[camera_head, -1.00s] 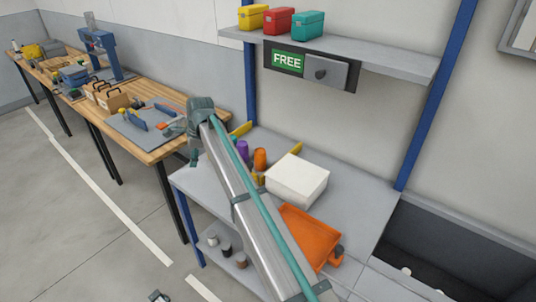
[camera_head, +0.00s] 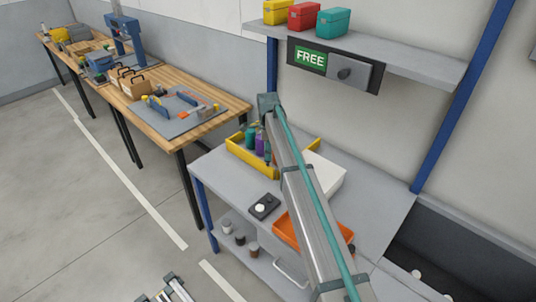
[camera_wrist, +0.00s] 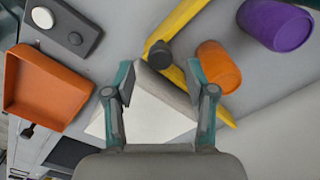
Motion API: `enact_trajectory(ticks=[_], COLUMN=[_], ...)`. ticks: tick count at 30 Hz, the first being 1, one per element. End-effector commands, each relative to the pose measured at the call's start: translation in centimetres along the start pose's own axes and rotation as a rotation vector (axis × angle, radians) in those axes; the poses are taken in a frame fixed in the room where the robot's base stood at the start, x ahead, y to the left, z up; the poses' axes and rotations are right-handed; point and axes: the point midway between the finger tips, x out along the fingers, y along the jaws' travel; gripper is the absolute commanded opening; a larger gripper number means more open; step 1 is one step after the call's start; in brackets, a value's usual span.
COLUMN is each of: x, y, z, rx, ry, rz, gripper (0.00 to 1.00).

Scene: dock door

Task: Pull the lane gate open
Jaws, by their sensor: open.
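No part is marked as the lane gate. A yellow-railed lane (camera_head: 247,160) stands on the grey bench, holding green and purple containers. In the wrist view, a yellow rail (camera_wrist: 186,20) meets another yellow bar (camera_wrist: 218,103) near a dark round knob (camera_wrist: 160,55). I cannot tell whether that bar is the gate. My gripper (camera_wrist: 160,74) is open and empty, pointing down. The knob appears just beyond its fingertips, between them in the picture; I see no contact. In the head view, my arm hides part of the lane.
A white block (camera_wrist: 150,112) shows between and below my fingers. An orange tray (camera_wrist: 45,88) and a button box (camera_wrist: 68,25) lie left. An orange cylinder (camera_wrist: 217,66) and a purple one (camera_wrist: 277,24) are right. A shelf with a FREE sign (camera_head: 310,57) is above.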

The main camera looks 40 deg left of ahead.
Motion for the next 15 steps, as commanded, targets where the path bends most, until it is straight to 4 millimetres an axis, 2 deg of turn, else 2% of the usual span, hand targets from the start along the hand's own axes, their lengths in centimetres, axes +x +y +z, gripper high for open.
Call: enact_trajectory(ticks=[6,15], x=[2.4,3.2], y=[0.0,0.0], z=[0.0,0.0], rx=[0.000,0.000], ry=[0.000,0.000], rz=[0.001,-0.001], gripper=[0.56,0.56])
